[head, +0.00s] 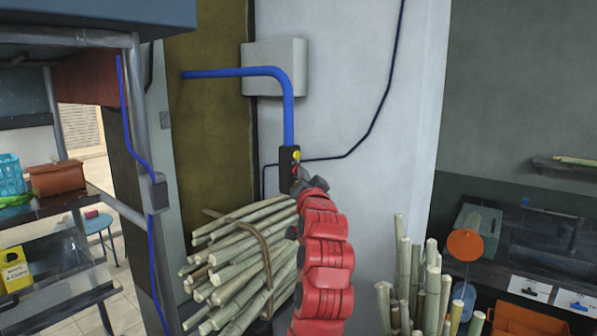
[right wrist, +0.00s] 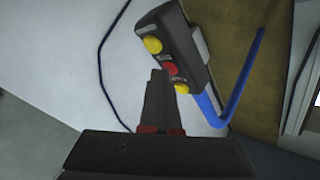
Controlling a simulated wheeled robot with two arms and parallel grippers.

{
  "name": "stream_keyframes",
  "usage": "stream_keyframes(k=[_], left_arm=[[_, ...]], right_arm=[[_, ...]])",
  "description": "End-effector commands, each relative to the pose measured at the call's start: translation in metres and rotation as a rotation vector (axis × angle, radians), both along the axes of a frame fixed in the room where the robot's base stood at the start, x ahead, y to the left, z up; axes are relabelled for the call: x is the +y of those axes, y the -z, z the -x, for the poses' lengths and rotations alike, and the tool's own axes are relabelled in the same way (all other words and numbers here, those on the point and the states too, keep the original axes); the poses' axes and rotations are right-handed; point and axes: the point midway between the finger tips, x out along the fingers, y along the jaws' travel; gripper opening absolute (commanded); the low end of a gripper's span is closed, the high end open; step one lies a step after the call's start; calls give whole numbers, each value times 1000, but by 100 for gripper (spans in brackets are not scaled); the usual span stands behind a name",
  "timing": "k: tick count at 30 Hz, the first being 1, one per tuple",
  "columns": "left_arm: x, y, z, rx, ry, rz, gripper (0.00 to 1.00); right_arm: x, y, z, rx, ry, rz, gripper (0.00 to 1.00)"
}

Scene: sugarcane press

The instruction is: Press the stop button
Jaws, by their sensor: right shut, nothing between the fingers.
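A dark control box (head: 286,160) hangs at the lower end of a blue pipe. In the right wrist view the box (right wrist: 178,32) carries a red button (right wrist: 172,69) between two yellow buttons, an upper one (right wrist: 152,45) and a lower one (right wrist: 181,88). The labels are too small to read. My right gripper (head: 301,183) is shut and empty, just at the box. In the right wrist view its fingertips (right wrist: 158,74) lie right beside the red button. I cannot tell whether they touch it. My left gripper is not in view.
A tied bundle of cane (head: 236,250) lies left of my right arm, and upright canes (head: 415,285) stand to its right. A grey wall box (head: 275,66) is above. A metal-framed stall with a shelf (head: 62,205) stands at left, a dark counter (head: 530,262) at right.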

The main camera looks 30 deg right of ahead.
Motion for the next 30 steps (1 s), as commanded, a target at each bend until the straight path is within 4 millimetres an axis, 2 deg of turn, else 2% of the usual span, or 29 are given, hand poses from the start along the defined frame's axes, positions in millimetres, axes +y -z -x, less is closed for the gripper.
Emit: stream_keyframes(k=[12,23,30], left_arm=[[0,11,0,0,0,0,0],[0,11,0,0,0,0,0],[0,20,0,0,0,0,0]], right_arm=[[-6,2,15,2,-1,0,0],[-7,1,17,1,-1,0,0],[-14,3,33,-2,1,-1,0]])
